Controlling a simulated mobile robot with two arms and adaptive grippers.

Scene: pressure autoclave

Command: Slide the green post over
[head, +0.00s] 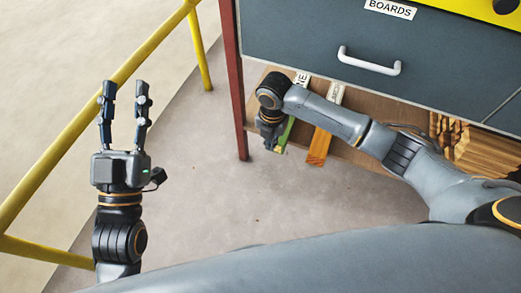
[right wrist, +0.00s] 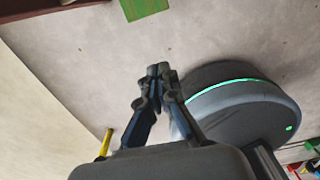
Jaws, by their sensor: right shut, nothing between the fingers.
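The green post (head: 286,134) lies on the low shelf under the grey cabinet, its end sticking out at the shelf's front. My right arm hides part of it. Its green end also shows at the top of the right wrist view (right wrist: 145,8). My right gripper (head: 270,142) points down just left of the post's end in the head view. In the right wrist view its fingertips (right wrist: 158,72) are together, empty and apart from the post. My left gripper (head: 124,88) is open and empty, fingers spread, far left of the shelf.
An orange-brown post (head: 319,146) lies right of the green one, with stacked wooden pieces (head: 460,140) further right. The cabinet drawer (head: 300,35) with its white handle (head: 369,62) overhangs the shelf. A dark red leg (head: 236,90) and yellow railing (head: 75,115) stand left. The floor in front is clear.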

